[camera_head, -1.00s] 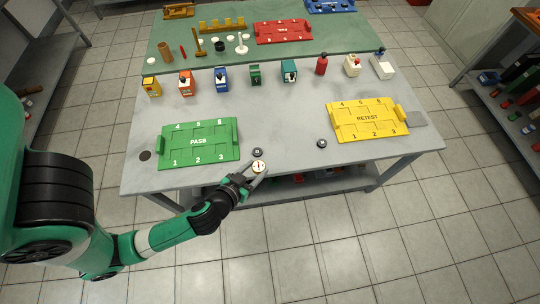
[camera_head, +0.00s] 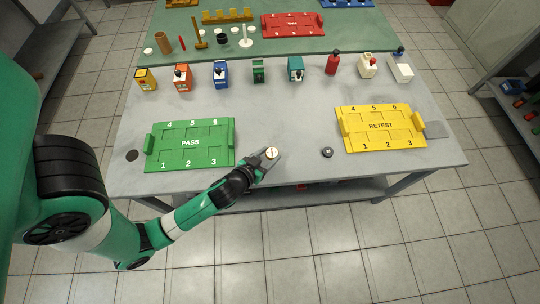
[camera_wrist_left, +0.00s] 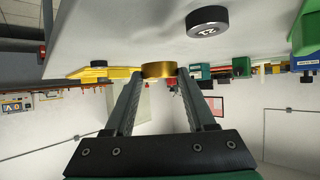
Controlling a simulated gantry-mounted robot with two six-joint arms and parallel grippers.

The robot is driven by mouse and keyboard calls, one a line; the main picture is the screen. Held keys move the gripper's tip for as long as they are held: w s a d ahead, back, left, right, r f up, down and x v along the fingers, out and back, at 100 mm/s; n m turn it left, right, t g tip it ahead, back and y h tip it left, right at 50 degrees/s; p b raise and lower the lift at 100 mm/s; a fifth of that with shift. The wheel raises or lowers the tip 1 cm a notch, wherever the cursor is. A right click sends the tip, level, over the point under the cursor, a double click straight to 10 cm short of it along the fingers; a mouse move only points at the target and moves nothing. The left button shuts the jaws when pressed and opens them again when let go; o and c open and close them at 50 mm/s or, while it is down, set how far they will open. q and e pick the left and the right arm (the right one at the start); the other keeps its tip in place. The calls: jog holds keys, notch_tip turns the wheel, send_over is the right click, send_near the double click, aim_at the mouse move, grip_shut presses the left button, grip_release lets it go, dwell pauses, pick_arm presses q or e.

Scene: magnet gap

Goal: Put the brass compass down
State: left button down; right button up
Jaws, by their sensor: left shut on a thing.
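The brass compass (camera_head: 271,152), a small round gold case with a white face, is between the fingertips of my left gripper (camera_head: 264,160). It is over the table's front edge area, between the green and yellow trays. In the left wrist view the compass (camera_wrist_left: 158,70) shows edge-on, gripped by both fingers (camera_wrist_left: 154,82). That view is upside down, and a gap shows between the compass and the grey tabletop (camera_wrist_left: 130,30). A black disc (camera_wrist_left: 207,21) with light marks sits on the table close by; the head view hides it. My right gripper is not in view.
The green PASS tray (camera_head: 190,155) lies left and the yellow RETEST tray (camera_head: 380,138) right. Another black disc (camera_head: 327,152) lies right of the compass. Several small bottles and boxes line the table behind, before a green mat (camera_head: 350,45). The grey middle is clear.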

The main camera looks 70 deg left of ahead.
aim_at(269, 158)
pick_arm(q)
jog(key=f+b, duration=0.2)
jog(key=f, duration=0.1)
jog(key=shift+w+a+f+b, duration=0.3)
jog(key=shift+w+a+b, duration=0.05)
jog(key=shift+a+b, duration=0.05)
jog(key=shift+s+d+f, duration=0.1)
jog(key=shift+s+d, duration=0.1)
jog(key=shift+d, duration=0.05)
jog(key=shift+f, duration=0.1)
jog(key=shift+c, duration=1.2)
grip_release()
